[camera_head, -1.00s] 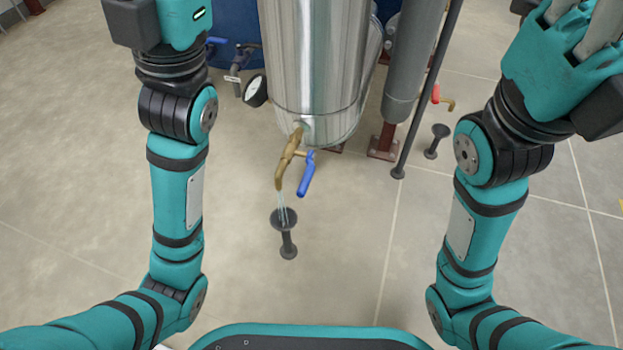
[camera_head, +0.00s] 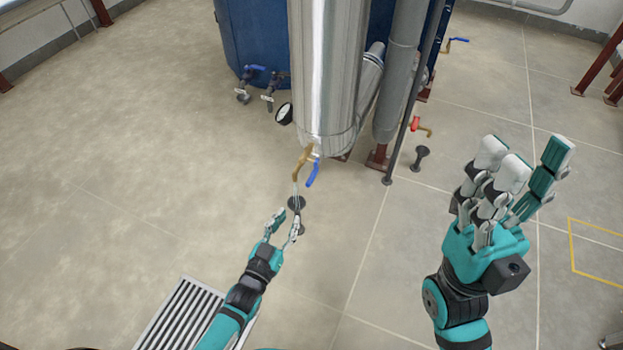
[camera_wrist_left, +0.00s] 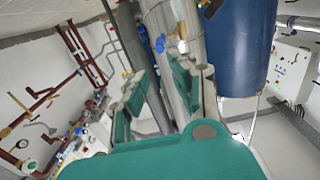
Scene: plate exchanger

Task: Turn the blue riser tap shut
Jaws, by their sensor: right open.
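A brass tap (camera_head: 302,160) with a blue lever (camera_head: 313,174) sticks out low on the shiny steel column (camera_head: 327,70). The lever hangs down at a slant. A thin stream of water falls from the spout toward a dark drain funnel (camera_head: 296,202). My left gripper (camera_head: 281,224) is open and empty, below and slightly left of the tap, in front of the funnel and apart from the lever. Its two fingers are spread in the left wrist view (camera_wrist_left: 158,88), where a blue part (camera_wrist_left: 160,43) shows beyond them. My right gripper (camera_head: 520,175) is open and empty at the right.
A red-handled tap (camera_head: 415,124) and another funnel (camera_head: 421,158) stand to the right, beside a grey pipe (camera_head: 398,80) and thin dark pole. A blue tank (camera_head: 250,40) with small valves stands behind. A floor grate (camera_head: 170,315) lies at lower left. Floor in front is mostly clear.

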